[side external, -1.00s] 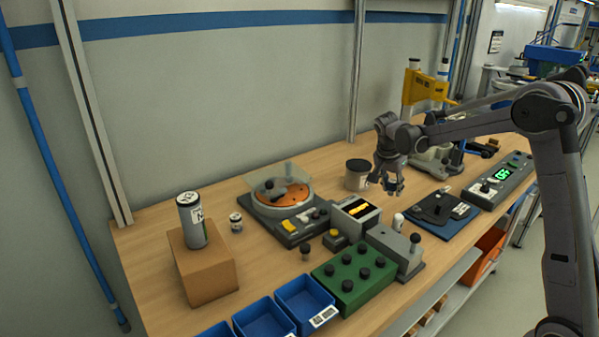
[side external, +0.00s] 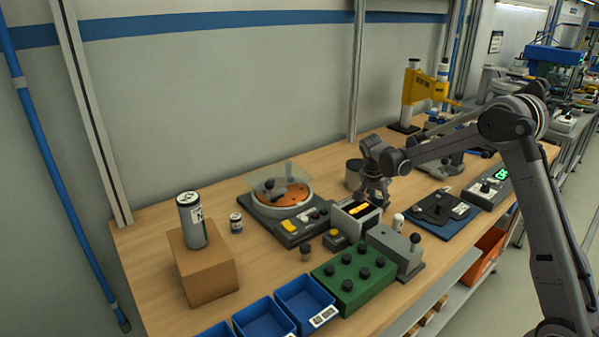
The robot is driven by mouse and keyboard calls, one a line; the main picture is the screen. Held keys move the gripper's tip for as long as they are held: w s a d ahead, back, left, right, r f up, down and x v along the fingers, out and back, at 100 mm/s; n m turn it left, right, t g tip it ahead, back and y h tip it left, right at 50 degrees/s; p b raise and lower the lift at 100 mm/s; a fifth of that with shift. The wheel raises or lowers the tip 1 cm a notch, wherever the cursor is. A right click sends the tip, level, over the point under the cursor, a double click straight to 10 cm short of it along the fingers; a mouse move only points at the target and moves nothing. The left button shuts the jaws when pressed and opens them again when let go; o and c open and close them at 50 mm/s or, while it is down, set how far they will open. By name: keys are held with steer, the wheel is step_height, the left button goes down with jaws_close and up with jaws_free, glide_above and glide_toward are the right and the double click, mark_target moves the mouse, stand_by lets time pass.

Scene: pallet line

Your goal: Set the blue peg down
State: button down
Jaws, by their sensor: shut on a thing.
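My gripper (side external: 373,200) points down just above and behind the grey box with the orange display (side external: 355,211), near the middle of the bench. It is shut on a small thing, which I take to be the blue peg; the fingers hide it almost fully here. I cannot tell whether its lower end touches anything. A green block with several dark knobs (side external: 353,276) sits at the front of the bench.
A dark canister (side external: 354,174) stands close behind my gripper. A round orange-dish device (side external: 284,195) with a clear cover is to the left. A small white cylinder (side external: 398,222) and a blue mat (side external: 462,222) are to the right. Blue bins (side external: 303,298) line the front.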

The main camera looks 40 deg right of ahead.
steer(key=c, duration=1)
jaws_free()
steer(key=shift+f, duration=0.1)
steer(key=shift+c, duration=0.2)
steer(key=w+v, duration=0.1)
steer(key=v, duration=1.1)
steer(key=s+a+r+n+t+y, duration=0.25)
steer(key=s+a+r+n, duration=0.25)
steer(key=s+a+n, duration=0.45)
steer(key=s+a+f+n+t+y, duration=0.2)
steer(key=s+a+f+n+t, duration=0.2)
steer(key=s+a+n, duration=0.3)
steer(key=s+a, duration=0.2)
steer(key=s, duration=0.3)
steer(key=shift+s+f, duration=0.15)
steer(key=shift+s, duration=0.2)
